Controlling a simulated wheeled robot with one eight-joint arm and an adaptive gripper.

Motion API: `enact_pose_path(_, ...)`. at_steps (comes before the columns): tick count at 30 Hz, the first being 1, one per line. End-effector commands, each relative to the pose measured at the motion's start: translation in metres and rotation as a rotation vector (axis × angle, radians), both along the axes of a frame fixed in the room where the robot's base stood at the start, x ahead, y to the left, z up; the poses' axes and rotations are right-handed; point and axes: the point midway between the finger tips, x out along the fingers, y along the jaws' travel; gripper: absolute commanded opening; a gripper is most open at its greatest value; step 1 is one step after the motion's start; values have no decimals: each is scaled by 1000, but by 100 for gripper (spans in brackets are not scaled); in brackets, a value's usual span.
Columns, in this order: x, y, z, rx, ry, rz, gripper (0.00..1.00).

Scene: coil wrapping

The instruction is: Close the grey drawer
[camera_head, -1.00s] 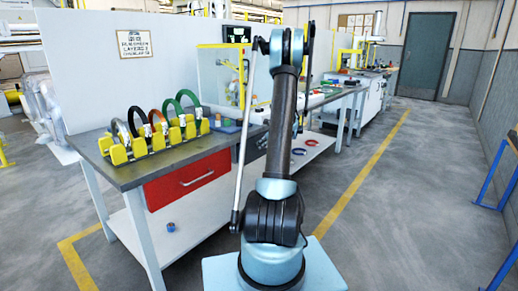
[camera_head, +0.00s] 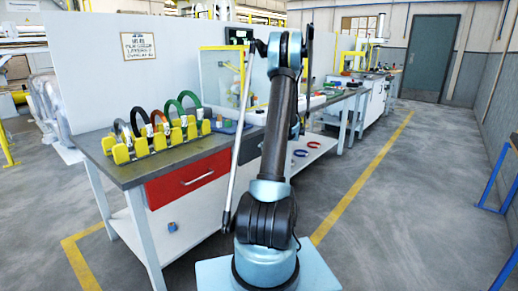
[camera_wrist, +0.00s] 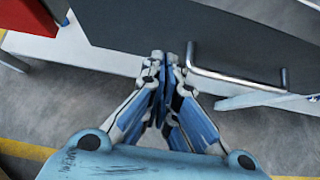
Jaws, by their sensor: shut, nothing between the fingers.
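The grey drawer shows in the wrist view as a broad dark grey front (camera_wrist: 250,42) with a metal bar handle (camera_wrist: 237,81). In the head view the grey drawer (camera_head: 248,147) is right of the red one and partly behind my arm. How far it stands open is hard to tell. My gripper (camera_wrist: 166,58) is shut and empty, its fingertips at the front's lower edge, left of the handle. Whether they touch it cannot be told. My gripper is hidden behind my arm in the head view.
A red drawer (camera_head: 187,180) sits left of the grey one in the workbench (camera_head: 140,178). Yellow holders (camera_head: 155,145) with coloured coils stand on top. A lower shelf (camera_head: 312,146) holds red and blue rings. The floor to the right is open.

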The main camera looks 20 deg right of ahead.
Motion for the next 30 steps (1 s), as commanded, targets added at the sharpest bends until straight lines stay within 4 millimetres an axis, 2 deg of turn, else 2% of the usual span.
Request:
enact_pose_path(3, -16, -12, 18, -2, 0, -4, 0)
enact_pose_path(12, -46, -29, 52, -1, 2, 0, 0)
enact_pose_path(21, -57, -33, 65, -1, 2, 6, 0)
enact_pose_path(26, -61, -26, 70, -21, -1, 28, 0)
enact_pose_path(30, -75, 0, 84, -92, -12, 111, 0)
